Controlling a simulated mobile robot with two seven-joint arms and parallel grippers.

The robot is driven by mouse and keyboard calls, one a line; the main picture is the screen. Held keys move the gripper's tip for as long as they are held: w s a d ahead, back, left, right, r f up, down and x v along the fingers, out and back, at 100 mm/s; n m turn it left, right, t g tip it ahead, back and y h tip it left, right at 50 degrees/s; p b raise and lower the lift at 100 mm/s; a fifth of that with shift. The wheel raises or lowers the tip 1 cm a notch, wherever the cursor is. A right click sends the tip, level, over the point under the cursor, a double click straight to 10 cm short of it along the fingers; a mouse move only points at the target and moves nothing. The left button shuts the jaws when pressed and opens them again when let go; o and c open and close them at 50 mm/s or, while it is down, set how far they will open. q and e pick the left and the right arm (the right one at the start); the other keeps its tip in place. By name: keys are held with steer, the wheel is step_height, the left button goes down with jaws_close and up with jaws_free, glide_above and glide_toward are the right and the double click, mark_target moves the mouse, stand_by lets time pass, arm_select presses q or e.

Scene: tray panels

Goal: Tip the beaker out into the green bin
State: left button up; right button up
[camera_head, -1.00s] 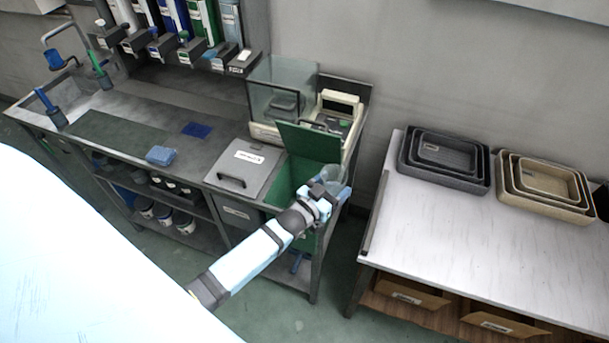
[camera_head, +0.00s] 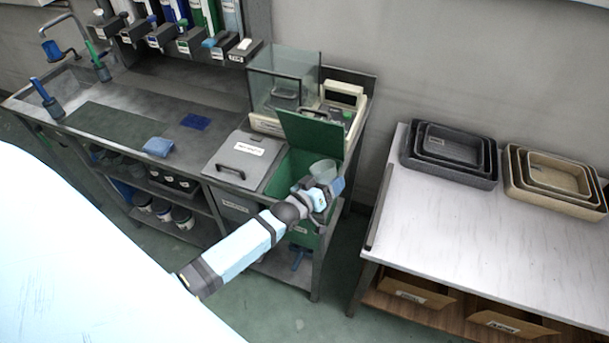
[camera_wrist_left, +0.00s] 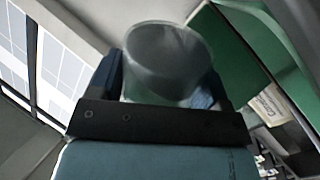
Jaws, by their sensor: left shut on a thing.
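The beaker (camera_head: 323,168) is a clear, greyish cup. In the head view it is at the right side of the green bin's opening, below the raised lid. My left gripper (camera_head: 324,187) is shut on it, one finger on each side in the left wrist view, where the beaker (camera_wrist_left: 168,60) looks blurred and grey. Its exact tilt and contents cannot be told. The green bin (camera_head: 288,170) is set into the bench end, its green lid (camera_head: 311,134) standing open; my arm hides part of its front. My right gripper is not in view.
A grey lidded bin (camera_head: 240,160) adjoins the green bin on the left. A glass-sided balance (camera_head: 283,92) and a beige instrument (camera_head: 341,100) stand behind. A white table (camera_head: 460,235) with nested trays (camera_head: 450,155) is to the right, across a floor gap.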

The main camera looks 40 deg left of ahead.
arm_select(q)
steer(key=shift+w+a+f+n, duration=0.1)
steer(key=shift+a+f+n, duration=0.15)
steer(key=shift+f+n, duration=0.05)
steer(key=shift+w+a+f+n+b, duration=0.1)
steer(key=shift+a+f+n+b, duration=0.15)
steer(key=shift+a+n+b, duration=0.25)
steer(key=shift+r+n, duration=0.35)
steer(key=shift+n, duration=0.05)
steer(key=shift+r+n+g+h, duration=0.25)
steer(key=shift+n+g+h, duration=0.05)
steer(key=shift+n, duration=0.2)
steer(key=shift+f+n+b, duration=0.3)
steer(key=shift+f, duration=0.05)
steer(key=shift+n, duration=0.5)
steer(key=shift+r+n, duration=0.35)
steer(key=shift+n, duration=0.05)
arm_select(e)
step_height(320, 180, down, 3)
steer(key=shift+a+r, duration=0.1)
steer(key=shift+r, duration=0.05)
arm_select(q)
steer(key=shift+r+n, duration=0.1)
steer(key=shift+n, duration=0.2)
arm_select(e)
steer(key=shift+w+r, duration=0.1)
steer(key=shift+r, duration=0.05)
